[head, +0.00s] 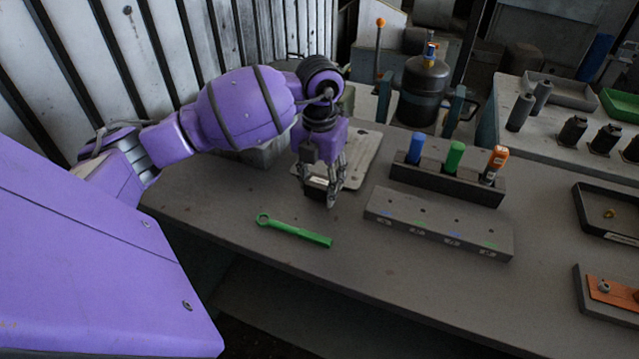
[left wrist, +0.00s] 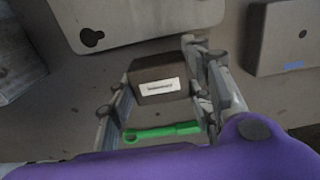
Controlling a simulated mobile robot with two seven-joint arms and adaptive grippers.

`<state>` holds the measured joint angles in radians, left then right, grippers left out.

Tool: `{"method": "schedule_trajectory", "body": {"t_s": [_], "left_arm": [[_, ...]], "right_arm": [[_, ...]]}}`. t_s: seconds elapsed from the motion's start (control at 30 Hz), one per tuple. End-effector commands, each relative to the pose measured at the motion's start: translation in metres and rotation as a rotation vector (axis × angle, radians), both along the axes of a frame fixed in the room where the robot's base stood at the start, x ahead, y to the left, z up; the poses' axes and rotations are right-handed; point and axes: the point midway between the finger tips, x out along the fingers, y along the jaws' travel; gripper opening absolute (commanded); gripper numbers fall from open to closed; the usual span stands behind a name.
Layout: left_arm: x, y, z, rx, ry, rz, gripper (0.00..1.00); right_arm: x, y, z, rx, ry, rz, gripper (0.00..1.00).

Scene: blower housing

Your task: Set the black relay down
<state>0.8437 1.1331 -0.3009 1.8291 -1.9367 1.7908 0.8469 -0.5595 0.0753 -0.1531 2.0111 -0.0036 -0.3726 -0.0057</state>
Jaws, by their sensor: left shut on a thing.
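The black relay (head: 317,186), a dark block with a white label, is between the fingers of my left gripper (head: 322,190). My left gripper is shut on it, pointing down over the grey bench near its back-left part. In the left wrist view the relay (left wrist: 150,96) sits between the two fingers (left wrist: 163,98), label facing the camera. I cannot tell whether its underside touches the bench. My right gripper is not in view.
A green ring wrench (head: 294,231) lies in front of the gripper. A grey block with holes (head: 438,224) and a dark rack (head: 448,183) holding blue, green and orange pieces stand to the right. A pale plate (head: 362,160) lies behind. Bare bench surrounds the wrench.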

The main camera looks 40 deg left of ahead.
Motion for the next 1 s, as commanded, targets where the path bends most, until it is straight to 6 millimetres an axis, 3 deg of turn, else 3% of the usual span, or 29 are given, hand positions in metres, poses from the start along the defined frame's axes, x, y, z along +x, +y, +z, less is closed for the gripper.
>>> {"method": "schedule_trajectory", "body": {"t_s": [0.43,0.47,0.6,1.0], "left_arm": [[0.0000,0.0004,-0.0107,0.001,-0.002,0.000,0.19],[0.0000,0.0004,-0.0104,0.001,-0.002,0.000,0.49],[0.0001,0.0002,-0.0096,0.000,-0.002,0.000,0.65],[0.0009,0.0001,-0.0016,0.000,-0.005,0.000,0.65]], "right_arm": [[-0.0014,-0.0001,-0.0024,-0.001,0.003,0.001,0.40],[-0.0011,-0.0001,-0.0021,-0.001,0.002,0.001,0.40],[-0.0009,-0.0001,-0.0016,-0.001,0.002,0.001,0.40],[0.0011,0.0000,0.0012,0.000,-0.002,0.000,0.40]]}}
